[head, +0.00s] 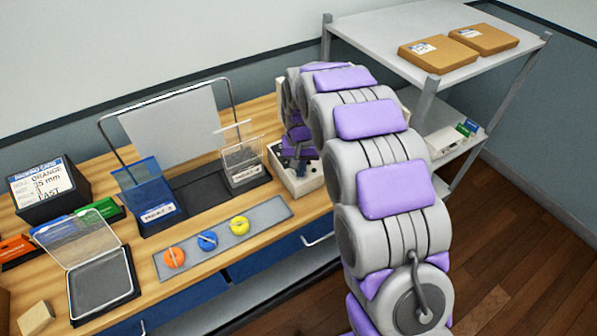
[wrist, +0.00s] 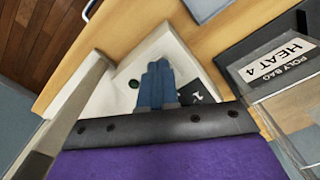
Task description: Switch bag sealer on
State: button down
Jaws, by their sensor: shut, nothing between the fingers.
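The bag sealer, seen as a white machine (head: 288,177), stands at the right end of the wooden table, partly behind my arm. In the wrist view its white body (wrist: 105,97) fills the middle. A small dark green round spot (wrist: 133,84) shows left of my fingers, and a dark plate with a white mark (wrist: 197,95) shows to their right. My gripper (wrist: 158,66) is shut and empty, its blue fingers over the white body. I cannot tell whether they touch it. Whether the sealer is on cannot be made out.
A clear holder labelled "POLY BAG HEAT 4" (wrist: 285,62) stands close to the right of my gripper. A grey strip (head: 187,252) with orange, blue and yellow rolls lies on the table. A shelf (head: 372,28) with brown parcels stands behind my arm.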

jog(key=shift+r+p, duration=1.6)
jog(key=shift+r, duration=1.8)
jog(key=s+d+r+g, duration=0.1)
jog(key=s+d+r, duration=0.45)
jog(key=s, duration=0.35)
jog(key=s+d+r, duration=0.4)
jog(key=s+d, duration=0.2)
jog(key=s, duration=0.3)
jog(key=s+d, duration=0.2)
jog(key=s, duration=0.9)
jog(key=s+d+f, duration=0.1)
jog(key=s+d, duration=0.1)
jog(key=s, duration=0.9)
jog(key=shift+d+m+g, duration=0.4)
